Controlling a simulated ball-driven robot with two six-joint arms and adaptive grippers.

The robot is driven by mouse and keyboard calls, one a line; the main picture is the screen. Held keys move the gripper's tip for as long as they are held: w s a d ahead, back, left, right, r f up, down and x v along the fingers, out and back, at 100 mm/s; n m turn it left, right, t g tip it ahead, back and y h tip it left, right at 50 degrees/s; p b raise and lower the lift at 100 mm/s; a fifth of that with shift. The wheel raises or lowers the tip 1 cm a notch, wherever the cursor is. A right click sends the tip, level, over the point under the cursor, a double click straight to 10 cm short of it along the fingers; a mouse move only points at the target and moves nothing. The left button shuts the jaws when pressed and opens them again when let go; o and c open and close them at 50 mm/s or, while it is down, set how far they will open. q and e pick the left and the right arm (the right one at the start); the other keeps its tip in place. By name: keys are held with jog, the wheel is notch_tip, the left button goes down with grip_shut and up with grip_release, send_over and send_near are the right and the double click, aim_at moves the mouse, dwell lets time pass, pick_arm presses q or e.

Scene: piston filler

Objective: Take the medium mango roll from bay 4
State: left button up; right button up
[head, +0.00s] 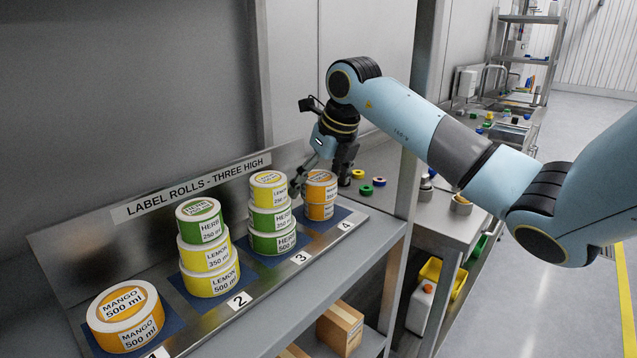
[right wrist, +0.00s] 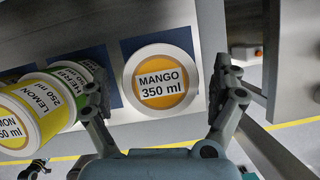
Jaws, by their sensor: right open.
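In bay 4, an orange mango roll (head: 320,192) sits on top of another orange roll (head: 319,212). In the right wrist view the top roll (right wrist: 160,80) reads "MANGO 350 ml" on its white label. My right gripper (head: 321,181) is open, pointing down over bay 4. In the right wrist view its two fingers (right wrist: 158,84) stand on the left and right sides of the mango roll, apart from it. The lower roll's label is too small to read.
Bay 3 holds a close neighbouring stack, a yellow lemon roll (head: 268,190) over green herb rolls (head: 272,240). Bay 2 has a herb roll (head: 200,222) over lemon rolls (head: 210,278). A large mango roll (head: 125,325) lies in bay 1. A post (head: 412,150) stands right of the shelf.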

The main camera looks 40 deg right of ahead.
jog(key=c, duration=0.5)
pick_arm(q)
jog(key=shift+s, duration=0.35)
pick_arm(e)
jog(key=c, duration=0.9)
